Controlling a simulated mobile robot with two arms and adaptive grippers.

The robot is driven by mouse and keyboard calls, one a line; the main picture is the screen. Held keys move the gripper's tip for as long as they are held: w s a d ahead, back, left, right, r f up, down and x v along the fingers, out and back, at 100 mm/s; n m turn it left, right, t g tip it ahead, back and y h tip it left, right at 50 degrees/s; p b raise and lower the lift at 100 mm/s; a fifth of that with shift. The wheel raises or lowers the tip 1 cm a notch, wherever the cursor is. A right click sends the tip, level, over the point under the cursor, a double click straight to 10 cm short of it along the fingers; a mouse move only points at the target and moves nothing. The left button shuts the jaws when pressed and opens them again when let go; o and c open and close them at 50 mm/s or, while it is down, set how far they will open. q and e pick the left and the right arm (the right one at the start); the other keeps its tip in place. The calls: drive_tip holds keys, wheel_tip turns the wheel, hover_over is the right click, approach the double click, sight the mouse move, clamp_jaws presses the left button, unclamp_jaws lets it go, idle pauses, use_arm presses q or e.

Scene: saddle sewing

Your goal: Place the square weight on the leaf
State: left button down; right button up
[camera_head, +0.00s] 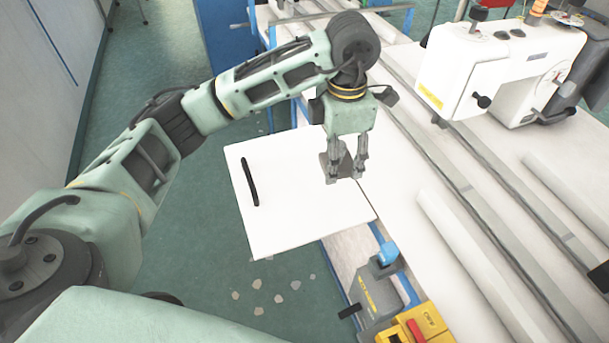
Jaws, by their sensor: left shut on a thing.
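The leaf (290,218) is a white square board at the table's left edge, with a black bar-shaped handle (251,182) on its left part. My left gripper (345,176) points down over the leaf's right side, close to the table edge. It is shut on the square weight (328,161), a small grey block partly hidden by the fingers. The weight is at or just above the surface near where leaf and table meet; I cannot tell whether it touches. My right gripper is not in view.
A white sewing machine (503,68) stands on the white table (470,195) at the upper right. Long rails and white rolls (470,262) run along the table. A grey device (378,293) and a yellow box (412,325) are below the leaf. Several pale scraps lie on the green floor.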

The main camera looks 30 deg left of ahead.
use_arm(q)
drive_tip(key=shift+w+n, duration=0.2)
drive_tip(key=shift+n, duration=0.2)
drive_tip(key=shift+a, duration=0.2)
drive_tip(key=p, duration=0.3)
hover_over(293, 178)
wheel_tip(293, 178, down, 7)
drive_tip(key=shift+d+r, duration=0.1)
drive_tip(key=shift+r, duration=0.1)
drive_tip(key=shift+f, duration=0.15)
wheel_tip(293, 178, down, 3)
drive_tip(key=shift+f+p, duration=0.1)
drive_tip(key=shift+p, duration=0.7)
drive_tip(key=shift+f, duration=0.4)
drive_tip(key=shift+f, duration=0.1)
drive_tip(key=c, duration=0.8)
unclamp_jaws()
